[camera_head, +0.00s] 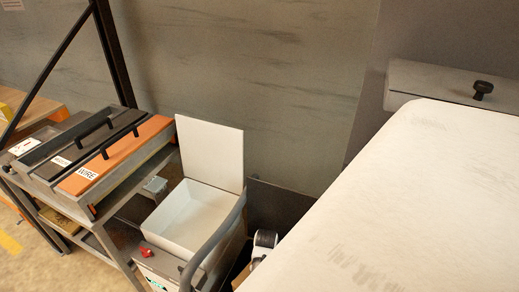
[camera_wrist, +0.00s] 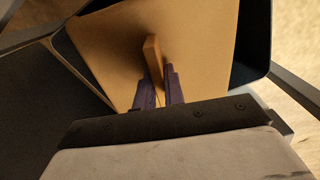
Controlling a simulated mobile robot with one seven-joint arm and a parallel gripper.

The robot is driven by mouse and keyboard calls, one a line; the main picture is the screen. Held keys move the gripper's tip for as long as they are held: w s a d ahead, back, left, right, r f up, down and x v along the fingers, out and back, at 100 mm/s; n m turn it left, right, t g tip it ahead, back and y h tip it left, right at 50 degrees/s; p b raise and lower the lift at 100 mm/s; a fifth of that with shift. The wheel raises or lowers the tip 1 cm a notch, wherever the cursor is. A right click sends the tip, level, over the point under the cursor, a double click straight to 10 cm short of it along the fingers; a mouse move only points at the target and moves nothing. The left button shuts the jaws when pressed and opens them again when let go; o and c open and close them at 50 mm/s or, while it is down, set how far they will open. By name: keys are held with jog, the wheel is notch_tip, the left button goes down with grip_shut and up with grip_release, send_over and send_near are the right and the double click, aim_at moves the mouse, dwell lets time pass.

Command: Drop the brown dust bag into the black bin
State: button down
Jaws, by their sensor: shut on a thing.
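The brown dust bag (camera_wrist: 200,45) fills the upper middle of the wrist view as a flat tan panel with a raised tab (camera_wrist: 152,58). My gripper (camera_wrist: 157,76) is shut on that tab between its two dark purple fingers. Dark walls with a rounded corner, which look like the black bin (camera_wrist: 254,40), show to the right of the bag and behind it. I cannot tell how far the bag is inside the bin. In the head view, a large pale surface at the right hides most of this area; a dark panel (camera_head: 278,205) shows beside it.
In the head view, an open white box (camera_head: 190,220) with a raised lid sits on a grey cart behind a curved grey handle (camera_head: 212,240). Trays with black and orange lids (camera_head: 115,155) are at left. A grey wall stands behind.

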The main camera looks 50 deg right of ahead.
jog(key=shift+f, duration=0.3)
jog(key=c, duration=1.6)
grip_release()
jog(key=shift+r, duration=0.1)
jog(key=shift+o, duration=1)
notch_tip(320, 180, up, 14)
jog(key=shift+b, duration=0.45)
